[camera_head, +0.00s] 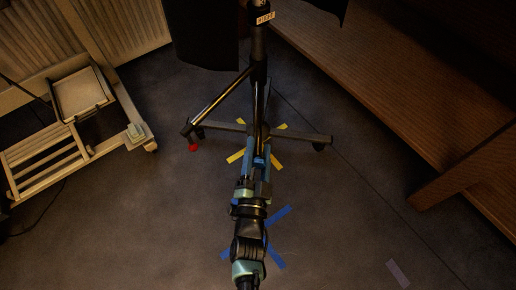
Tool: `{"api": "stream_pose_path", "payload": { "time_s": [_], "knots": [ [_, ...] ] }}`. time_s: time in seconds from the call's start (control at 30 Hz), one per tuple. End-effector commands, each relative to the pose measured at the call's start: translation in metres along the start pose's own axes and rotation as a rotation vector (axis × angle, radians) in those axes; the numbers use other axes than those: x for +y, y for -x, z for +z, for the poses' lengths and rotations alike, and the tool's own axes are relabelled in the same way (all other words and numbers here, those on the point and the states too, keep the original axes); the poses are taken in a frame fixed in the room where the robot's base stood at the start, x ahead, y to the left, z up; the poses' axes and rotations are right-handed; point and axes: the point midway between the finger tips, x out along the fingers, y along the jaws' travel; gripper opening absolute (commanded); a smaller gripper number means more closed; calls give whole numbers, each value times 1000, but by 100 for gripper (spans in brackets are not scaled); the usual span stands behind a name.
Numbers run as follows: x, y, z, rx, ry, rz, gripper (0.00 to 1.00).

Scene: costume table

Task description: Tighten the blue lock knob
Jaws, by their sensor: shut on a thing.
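A black stand with an upright pole (258,95) rises from a low base on legs in the middle of the view. A slanted brace runs down to its left. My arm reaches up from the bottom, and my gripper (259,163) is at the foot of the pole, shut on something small. A bit of blue shows at the fingers, and this looks like the blue lock knob (267,147). The jaws and my arm hide most of it, so its turn or tightness cannot be seen.
Yellow tape (277,162) and blue tape (276,217) mark the floor. A wooden cart with a tray (83,95) stands left, and a wooden bench (400,90) stands right. The lower right floor is mostly clear.

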Motion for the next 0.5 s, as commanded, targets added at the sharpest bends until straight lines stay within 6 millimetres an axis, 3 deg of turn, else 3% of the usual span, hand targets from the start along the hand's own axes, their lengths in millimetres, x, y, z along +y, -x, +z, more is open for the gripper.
{"api": "stream_pose_path", "payload": {
  "time_s": [0.5],
  "knots": [
    [2,1,1,-1,-446,66,0]
  ]
}}
